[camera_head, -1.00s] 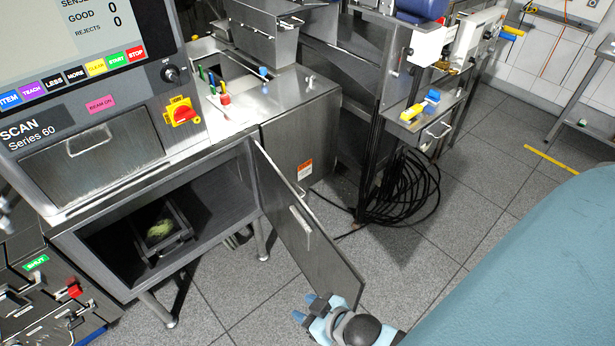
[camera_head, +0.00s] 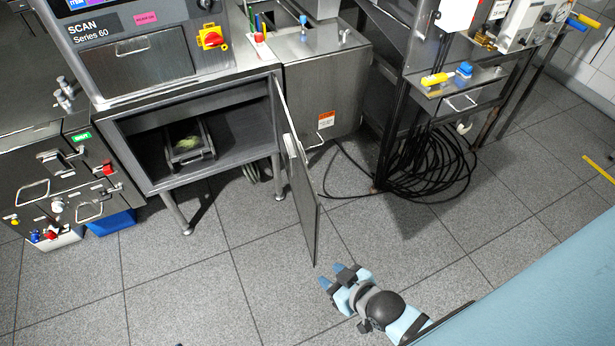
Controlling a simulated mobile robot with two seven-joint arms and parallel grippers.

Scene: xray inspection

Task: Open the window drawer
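A dark front panel (camera_head: 165,72) with a bar handle (camera_head: 134,46) sits under the SCAN Series 60 label and looks closed, and I take it to be the window drawer. Below it, the scanner's cabinet door (camera_head: 302,205) stands swung out, with a pale handle on it. My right gripper (camera_head: 333,275) is over the floor near the door's lower corner, apart from the door in the picture. Its two blue fingers are spread and nothing shows between them. My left gripper is not in view.
In the open cabinet (camera_head: 235,140) lies a dark tray (camera_head: 180,155) with something greenish. Coiled black cable (camera_head: 430,175) lies on the floor at the right. A control box (camera_head: 40,205) stands at the left. The floor before the cabinet is clear.

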